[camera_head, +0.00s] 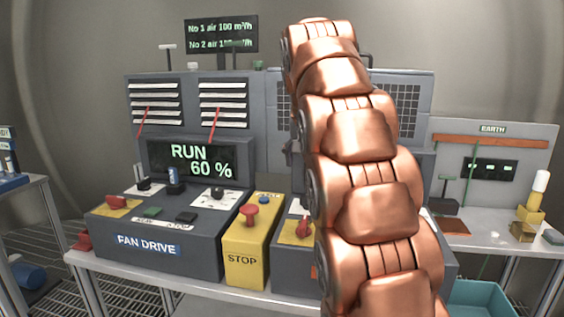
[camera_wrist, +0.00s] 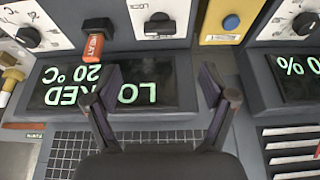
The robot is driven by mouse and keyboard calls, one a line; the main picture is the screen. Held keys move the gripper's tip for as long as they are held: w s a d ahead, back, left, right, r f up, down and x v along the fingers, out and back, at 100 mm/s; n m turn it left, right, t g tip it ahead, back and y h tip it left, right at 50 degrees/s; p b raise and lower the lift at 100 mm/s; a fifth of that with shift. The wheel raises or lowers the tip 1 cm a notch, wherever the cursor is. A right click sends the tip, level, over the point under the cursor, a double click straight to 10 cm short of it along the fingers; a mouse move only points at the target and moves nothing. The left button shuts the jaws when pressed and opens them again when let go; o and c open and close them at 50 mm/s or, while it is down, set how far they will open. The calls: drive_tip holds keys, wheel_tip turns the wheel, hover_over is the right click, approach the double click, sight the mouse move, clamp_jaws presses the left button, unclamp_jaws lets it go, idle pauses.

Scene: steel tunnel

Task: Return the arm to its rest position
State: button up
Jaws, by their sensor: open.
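My copper arm (camera_head: 360,150) stands raised in the head view and covers much of the bench right of the yellow STOP box. My gripper is mostly hidden behind it there. In the wrist view my gripper (camera_wrist: 160,82) is open, its two dark fingers spread wide with nothing between them. Its fingers show in front of a dark display (camera_wrist: 130,92) that appears upside down and reads LOCKED 20 °C. An orange-red HEAT handle (camera_wrist: 94,48) shows just beyond the left finger; I cannot tell a contact.
The FAN DRIVE console (camera_head: 160,243) and the yellow STOP box (camera_head: 245,255) with a red knob stand left of my arm. The fan screen (camera_head: 200,163) reads RUN 60 %. At right are the EARTH panel (camera_head: 510,145) and a teal bin (camera_head: 480,298).

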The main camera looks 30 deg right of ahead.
drive_tip(key=s+a+f+n+g+y+p, duration=0.1)
drive_tip(key=s+a+f+n+p, duration=0.1)
drive_tip(key=s+a+f, duration=0.5)
drive_tip(key=s+a+f+n+g+y+p, duration=0.1)
drive_tip(key=s+a+f, duration=0.6)
drive_tip(key=s, duration=0.8)
drive_tip(key=s+a+f+n+g+y+p, duration=0.1)
drive_tip(key=s+a+f+n+g+p, duration=0.2)
drive_tip(key=s, duration=0.9)
drive_tip(key=a+f+n+p, duration=0.1)
drive_tip(key=a+f+n, duration=0.1)
drive_tip(key=a+f, duration=0.1)
drive_tip(key=shift+a+f, duration=0.4)
drive_tip(key=shift+f, duration=0.45)
